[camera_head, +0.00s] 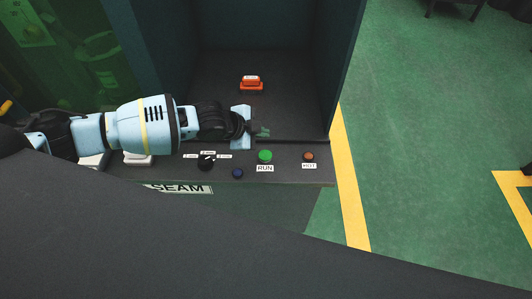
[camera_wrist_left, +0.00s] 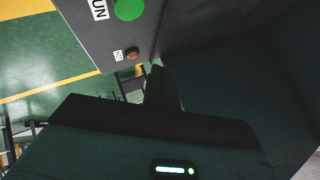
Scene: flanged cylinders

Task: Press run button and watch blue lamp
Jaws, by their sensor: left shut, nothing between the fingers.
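The green RUN button (camera_head: 265,155) sits on the front ledge of the dark machine, with a RUN label below it. It also shows at the top of the left wrist view (camera_wrist_left: 129,9). The blue lamp (camera_head: 237,173) is a small dark blue dome left of and below the button; it looks unlit. My left gripper (camera_head: 263,131) is shut and empty, just behind the RUN button in the head view and apart from it in the picture. Its height above the ledge is hard to tell. In the left wrist view the dark fingers (camera_wrist_left: 162,88) show together. My right gripper is not in view.
An orange button (camera_head: 308,156) with a label stands right of RUN. A black selector knob (camera_head: 206,161) stands to the left. An orange-red block (camera_head: 251,83) lies inside the recess, between dark side walls. Green floor with yellow lines is open to the right.

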